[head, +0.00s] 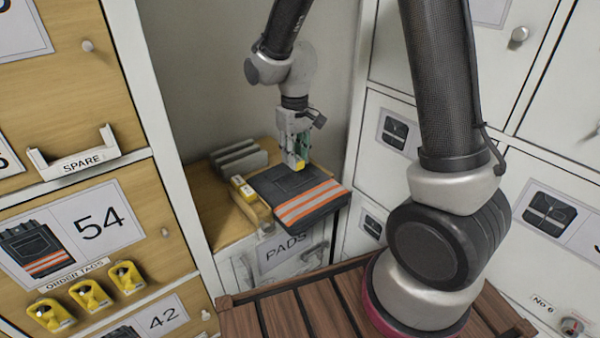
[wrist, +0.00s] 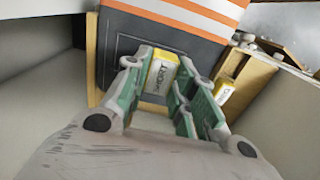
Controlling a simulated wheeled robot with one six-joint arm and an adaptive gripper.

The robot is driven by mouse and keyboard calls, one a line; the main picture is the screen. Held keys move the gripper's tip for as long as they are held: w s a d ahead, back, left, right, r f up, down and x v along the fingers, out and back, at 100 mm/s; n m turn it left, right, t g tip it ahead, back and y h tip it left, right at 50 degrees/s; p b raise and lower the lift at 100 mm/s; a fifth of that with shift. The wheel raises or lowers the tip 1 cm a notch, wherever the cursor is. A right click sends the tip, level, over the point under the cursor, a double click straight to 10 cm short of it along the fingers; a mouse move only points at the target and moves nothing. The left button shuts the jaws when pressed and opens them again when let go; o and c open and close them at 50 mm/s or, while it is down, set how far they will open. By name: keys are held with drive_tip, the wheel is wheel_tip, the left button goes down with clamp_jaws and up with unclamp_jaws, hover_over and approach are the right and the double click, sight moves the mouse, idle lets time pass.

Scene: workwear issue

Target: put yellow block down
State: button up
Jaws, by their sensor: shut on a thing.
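My gripper (head: 296,156) reaches down into the corner niche and is shut on the yellow block (head: 300,166). In the wrist view the yellow block (wrist: 162,73), with a white printed label, sits between the green-padded fingers (wrist: 162,84). It is over the dark folded garment (head: 290,186) with orange and pale stripes; the garment also shows in the wrist view (wrist: 135,40). I cannot tell whether the block touches the cloth. A second yellow block (head: 241,188) lies in a narrow wooden tray (head: 257,210) left of the garment.
Grey upright slats (head: 238,160) stand behind the tray on the wooden shelf (head: 205,195). A drawer marked PADS (head: 285,252) is below. White lockers (head: 400,125) close in the right side, and a wooden cabinet (head: 90,180) with yellow order tags (head: 90,294) stands at left.

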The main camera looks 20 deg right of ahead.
sight(296, 182)
drive_tip(key=shift+f, duration=2.8)
drive_tip(key=shift+f, duration=0.1)
drive_tip(key=o, duration=0.9)
drive_tip(key=shift+o, duration=0.2)
wheel_tip(296, 182, up, 12)
drive_tip(key=shift+f, duration=0.25)
drive_tip(key=shift+d+r, duration=0.15)
drive_tip(key=shift+r, duration=0.4)
drive_tip(key=s+d+r+m+t, duration=0.1)
drive_tip(key=s+d+r+t, duration=0.1)
drive_tip(key=s+d+r, duration=0.4)
drive_tip(key=s+d+r+m+t, duration=0.2)
drive_tip(key=s+d+r, duration=0.5)
drive_tip(key=s, duration=0.8)
drive_tip(key=shift+s+d+m, duration=0.15)
drive_tip(key=shift+d+m, duration=0.15)
drive_tip(key=shift+d, duration=0.35)
